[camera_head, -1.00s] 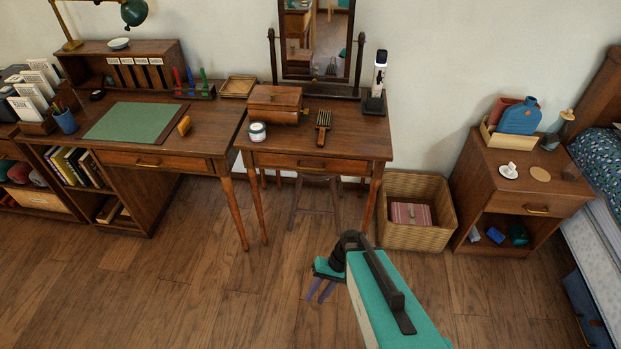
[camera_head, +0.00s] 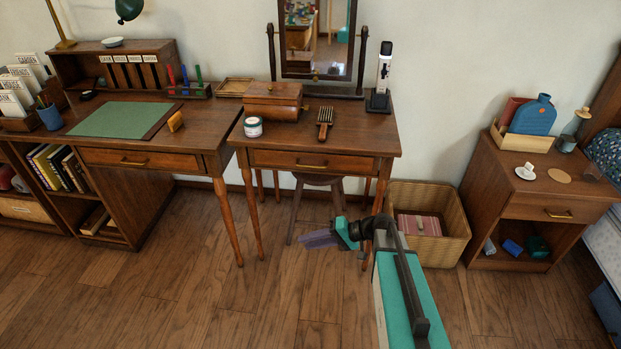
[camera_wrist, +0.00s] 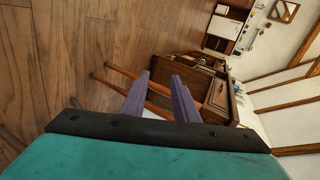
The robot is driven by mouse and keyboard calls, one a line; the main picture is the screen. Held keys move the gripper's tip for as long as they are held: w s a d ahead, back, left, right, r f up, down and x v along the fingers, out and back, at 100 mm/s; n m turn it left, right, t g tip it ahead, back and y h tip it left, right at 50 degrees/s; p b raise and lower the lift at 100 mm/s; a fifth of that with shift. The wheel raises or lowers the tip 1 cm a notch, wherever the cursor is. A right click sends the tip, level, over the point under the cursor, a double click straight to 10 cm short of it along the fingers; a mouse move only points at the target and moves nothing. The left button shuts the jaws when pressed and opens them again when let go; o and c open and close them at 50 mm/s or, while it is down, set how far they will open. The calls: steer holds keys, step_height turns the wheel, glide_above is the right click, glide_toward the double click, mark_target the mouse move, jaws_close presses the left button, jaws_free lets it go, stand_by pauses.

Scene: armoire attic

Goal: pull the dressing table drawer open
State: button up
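The dressing table (camera_head: 384,143) stands at the middle back against the wall, with a tilting mirror on top. Its drawer (camera_head: 276,158) is shut, flush with the front, and has a brass handle (camera_head: 312,166) at its middle. My gripper (camera_head: 304,240) is in front of and below the drawer, apart from it, its purple fingers pointing left. In the wrist view my gripper's two fingers (camera_wrist: 160,95) are spread with a gap and nothing between them. That view is turned on its side.
A stool (camera_head: 318,180) stands under the dressing table. A wicker basket (camera_head: 455,240) is to its right, close to my arm. A writing desk (camera_head: 200,150) is at left, a nightstand (camera_head: 510,210) at right. On top are a wooden box (camera_head: 272,101), a jar and a brush. Floor in front is clear.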

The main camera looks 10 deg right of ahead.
steer(key=w+d+r+t+y+b, duration=0.2)
steer(key=w+d+r+t+b, duration=0.3)
steer(key=w+d+b, duration=0.25)
steer(key=n+t+y+b, duration=0.1)
steer(key=t+y+b, duration=0.2)
steer(key=b, duration=0.5)
glide_toward(311, 167)
steer(key=s+d, duration=0.2)
steer(key=d, duration=0.1)
steer(key=shift+d+f, duration=0.2)
steer(key=shift+f, duration=0.2)
steer(key=shift+w+a, duration=0.1)
steer(key=shift+a, duration=0.05)
steer(key=b+x, duration=0.3)
steer(key=x, duration=1)
steer(key=shift+w+a, duration=0.15)
steer(key=shift+w, duration=0.15)
jaws_close()
steer(key=shift+f, duration=0.1)
steer(key=shift+h, duration=0.4)
